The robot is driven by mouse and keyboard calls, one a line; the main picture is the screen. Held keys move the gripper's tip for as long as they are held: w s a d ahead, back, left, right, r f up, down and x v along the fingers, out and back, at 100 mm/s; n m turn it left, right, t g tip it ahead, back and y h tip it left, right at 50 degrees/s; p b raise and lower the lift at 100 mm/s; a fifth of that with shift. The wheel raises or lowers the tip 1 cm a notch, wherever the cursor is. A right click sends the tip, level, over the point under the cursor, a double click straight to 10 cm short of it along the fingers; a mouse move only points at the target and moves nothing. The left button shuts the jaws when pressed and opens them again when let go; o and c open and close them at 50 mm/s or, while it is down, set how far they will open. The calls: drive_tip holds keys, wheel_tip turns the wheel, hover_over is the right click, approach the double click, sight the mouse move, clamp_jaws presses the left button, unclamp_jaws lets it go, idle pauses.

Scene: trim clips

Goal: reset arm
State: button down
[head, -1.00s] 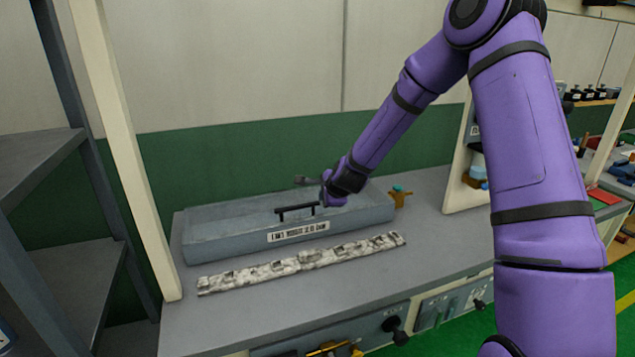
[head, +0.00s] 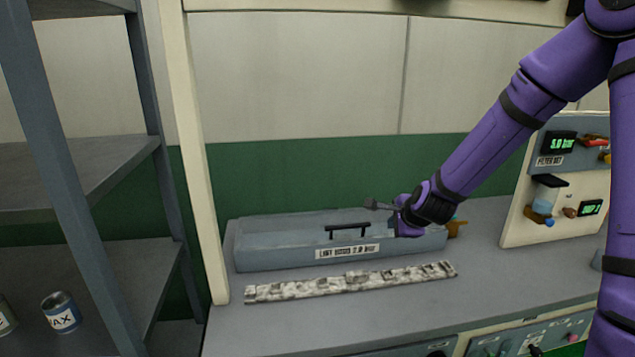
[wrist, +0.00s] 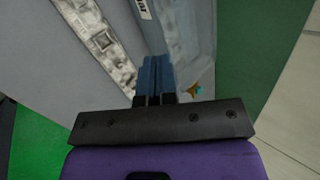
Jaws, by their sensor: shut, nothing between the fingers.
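My purple arm reaches in from the right in the head view. My gripper (head: 372,204) is above the right end of a long grey case, pointing left. In the wrist view, my gripper (wrist: 157,62) has its two blue fingers side by side, shut with nothing between them. The grey case (head: 280,257) lies on the bench with its lid down, with a black handle (head: 347,230) and a white label (head: 347,251). A mottled grey-white strip (head: 350,283) lies in front of the case; part of it also shows in the wrist view (wrist: 100,38).
A grey shelf rack (head: 85,170) stands at the left, with a can (head: 61,311) on its lower shelf. A cream post (head: 192,150) stands between rack and bench. A small orange-brown item (head: 456,228) sits by the case. A panel with displays (head: 560,190) stands at the right.

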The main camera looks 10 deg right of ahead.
drive_tip(key=s+a+r+n+g+h, duration=0.1)
drive_tip(key=s+a+r+n+g, duration=0.15)
drive_tip(key=s+r+n, duration=1.65)
drive_tip(key=s+d+r, duration=0.1)
drive_tip(key=s+r, duration=0.1)
drive_tip(key=s, duration=0.6)
drive_tip(key=s+r+g, duration=0.1)
drive_tip(key=s+r, duration=0.1)
drive_tip(key=s, duration=0.5)
drive_tip(key=shift+s+d, duration=0.4)
drive_tip(key=shift+w, duration=0.1)
